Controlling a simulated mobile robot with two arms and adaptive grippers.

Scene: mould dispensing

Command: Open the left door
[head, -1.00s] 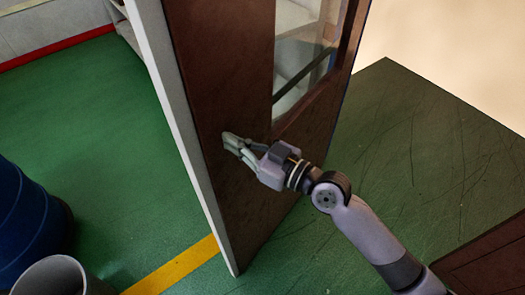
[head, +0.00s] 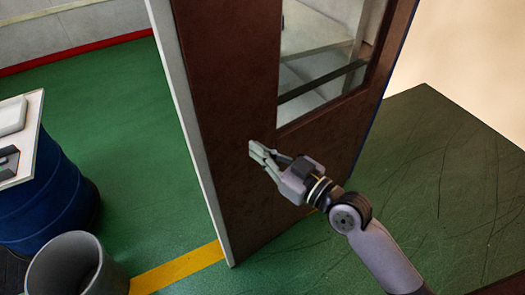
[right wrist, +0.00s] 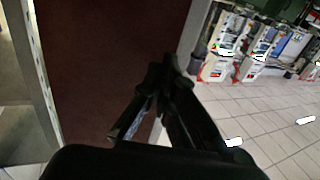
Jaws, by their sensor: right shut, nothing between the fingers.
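The left door (head: 225,100) is a dark brown panel with a white edge and a glass pane (head: 325,45) in its upper part. It stands ajar, swung out over the floor. My right gripper (head: 256,152) is shut and empty, with its fingertips at the door's brown face below the pane. I cannot tell whether they touch it. In the right wrist view the brown door panel (right wrist: 95,60) fills the left middle, and the shut fingers (right wrist: 165,75) lie over its right edge. My left gripper is not in view.
A blue barrel (head: 50,195) with a white-topped board (head: 32,135) and a grey bin (head: 75,265) stand at the left. A yellow line (head: 178,268) crosses the green floor by the door's foot. Shelves of goods (right wrist: 245,45) show in the wrist view.

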